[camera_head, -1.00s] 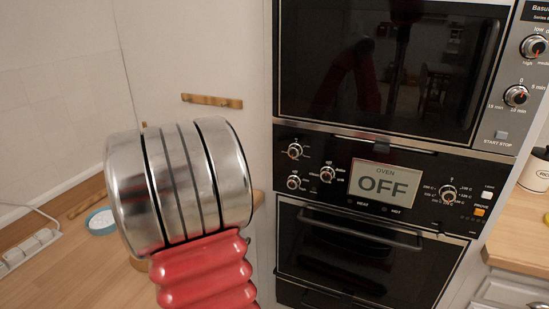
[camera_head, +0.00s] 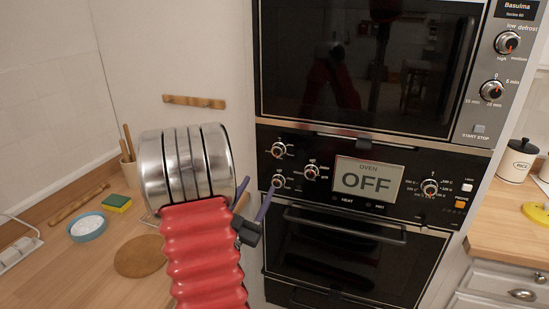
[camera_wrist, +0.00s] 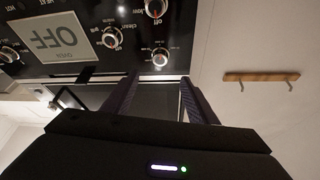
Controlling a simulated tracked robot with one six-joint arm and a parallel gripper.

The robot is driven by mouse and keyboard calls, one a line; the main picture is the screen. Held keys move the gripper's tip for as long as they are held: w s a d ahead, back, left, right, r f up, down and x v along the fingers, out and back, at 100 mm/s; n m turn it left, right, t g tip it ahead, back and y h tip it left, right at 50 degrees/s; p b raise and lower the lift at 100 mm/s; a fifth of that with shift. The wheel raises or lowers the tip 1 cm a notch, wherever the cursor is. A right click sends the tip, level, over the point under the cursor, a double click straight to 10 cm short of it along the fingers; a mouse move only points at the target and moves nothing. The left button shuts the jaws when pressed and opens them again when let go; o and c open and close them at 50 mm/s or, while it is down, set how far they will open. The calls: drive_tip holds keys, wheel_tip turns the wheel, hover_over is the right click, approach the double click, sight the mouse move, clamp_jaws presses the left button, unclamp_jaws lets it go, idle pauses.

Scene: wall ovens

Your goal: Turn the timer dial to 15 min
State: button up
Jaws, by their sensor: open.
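The timer dial (camera_head: 491,91) is a round silver knob on the upper oven's right-hand panel, ringed by the labels 0, 5 min, 10 min and 15 min. Its pointer is too small to read. It is not in the wrist view. My gripper (camera_head: 260,183) is open and empty, well to the left of the dial and lower, in front of the left edge of the lower oven. In the wrist view my gripper (camera_wrist: 158,80) has its fingers apart, with lower-oven knobs (camera_wrist: 160,57) beyond them. Nothing hides the dial.
The function knob (camera_head: 507,43) is above the timer dial and the START STOP button (camera_head: 479,129) below it. The lower oven's display (camera_head: 367,179) reads OFF. Its handle (camera_head: 343,226) sticks out below. A wooden hook rack (camera_head: 194,102) hangs on the left wall.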

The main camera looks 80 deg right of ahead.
sight(277, 152)
drive_tip(key=x, duration=1.3)
drive_tip(key=shift+d+r, duration=0.1)
drive_tip(key=shift+d, duration=0.1)
drive_tip(key=shift+c, duration=0.7)
drive_tip(key=shift+s, duration=0.1)
drive_tip(key=c, duration=0.9)
